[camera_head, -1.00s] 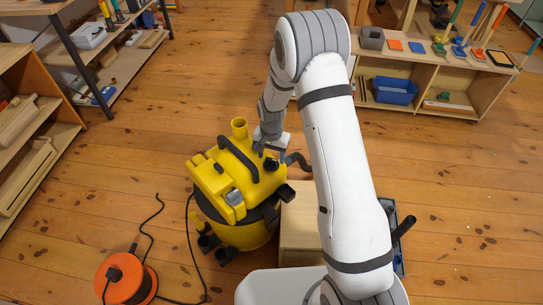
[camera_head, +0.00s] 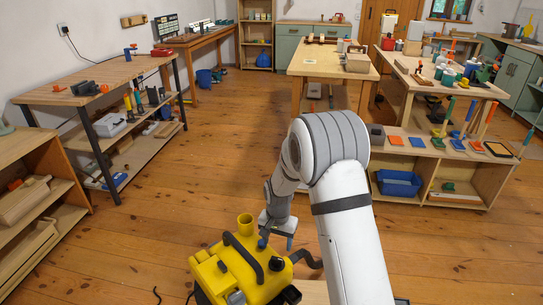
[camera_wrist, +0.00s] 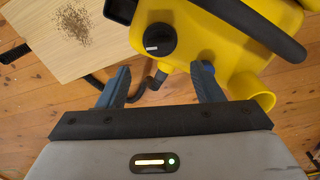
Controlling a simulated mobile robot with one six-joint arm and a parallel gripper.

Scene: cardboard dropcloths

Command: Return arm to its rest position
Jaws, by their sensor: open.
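My gripper (camera_head: 276,243) hangs at the end of my bent arm, just above and beside the yellow vacuum cleaner (camera_head: 240,270) in the head view. In the wrist view my gripper (camera_wrist: 160,88) has its two blue-grey fingers apart with nothing held between them. The yellow vacuum body (camera_wrist: 225,45) with its black knob and black handle fills the upper right of that view, beyond the fingers. Whether a finger touches the vacuum cannot be told.
A wooden board (camera_wrist: 60,35) with a small heap of brown debris (camera_wrist: 82,25) lies near the vacuum. Workbenches and shelves stand left (camera_head: 100,82), centre (camera_head: 330,62) and right (camera_head: 460,190). The wooden floor (camera_head: 150,225) between them is mostly clear.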

